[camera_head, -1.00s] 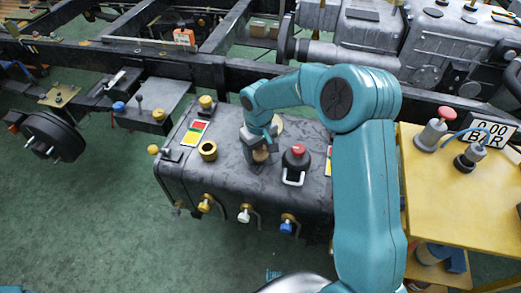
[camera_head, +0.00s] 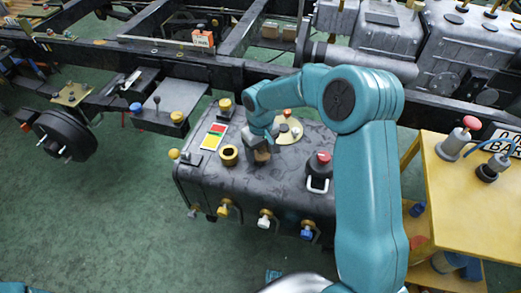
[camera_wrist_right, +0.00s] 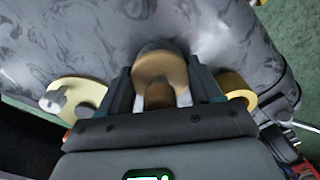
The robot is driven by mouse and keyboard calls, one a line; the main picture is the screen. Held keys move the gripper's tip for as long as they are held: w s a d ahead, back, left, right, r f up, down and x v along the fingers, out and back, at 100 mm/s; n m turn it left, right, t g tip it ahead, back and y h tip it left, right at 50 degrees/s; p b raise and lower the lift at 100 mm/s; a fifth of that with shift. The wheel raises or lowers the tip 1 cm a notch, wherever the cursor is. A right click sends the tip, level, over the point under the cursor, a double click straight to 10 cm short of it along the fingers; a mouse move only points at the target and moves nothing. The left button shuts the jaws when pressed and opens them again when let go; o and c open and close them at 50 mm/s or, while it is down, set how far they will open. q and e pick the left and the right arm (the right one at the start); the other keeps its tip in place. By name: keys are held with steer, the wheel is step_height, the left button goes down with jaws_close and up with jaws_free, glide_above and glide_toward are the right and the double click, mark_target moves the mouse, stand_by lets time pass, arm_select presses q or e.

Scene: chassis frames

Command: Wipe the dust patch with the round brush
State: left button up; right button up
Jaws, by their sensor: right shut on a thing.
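My right gripper (camera_head: 262,143) is over the top of the dark grey tank (camera_head: 205,178). It is shut on the round brush (camera_wrist_right: 160,72), whose rounded tan-brown body shows between the fingers in the right wrist view. In the head view the brush (camera_head: 262,156) is low against the tank top, just right of the gold filler ring (camera_head: 229,155); I cannot tell whether it touches. The tank top has pale grey mottling (camera_wrist_right: 105,28), but I cannot make out a clear edge of the dust patch. My left gripper is not in view.
A cream disc (camera_head: 290,131) lies behind and right of the brush. A red-topped black fitting (camera_head: 320,165) stands to the right. A red, yellow and green label (camera_head: 214,136) and yellow knob (camera_head: 225,105) are left. A yellow table (camera_head: 455,190) stands far right.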

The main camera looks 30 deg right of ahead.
steer(key=shift+s+d+r+p, duration=0.1)
steer(key=shift+r+p, duration=0.05)
steer(key=shift+r, duration=0.5)
steer(key=shift+s+d+r+p, duration=0.1)
steer(key=shift+r+p, duration=0.05)
steer(key=shift+r, duration=0.45)
steer(key=shift+w+a+r+p, duration=0.1)
steer(key=shift+r+p, duration=0.4)
steer(key=shift+r, duration=0.05)
step_height(320, 180, up, 2)
steer(key=shift+r+p, duration=0.2)
steer(key=shift+p, duration=0.65)
steer(key=shift+r+p, duration=0.6)
steer(key=shift+r, duration=0.3)
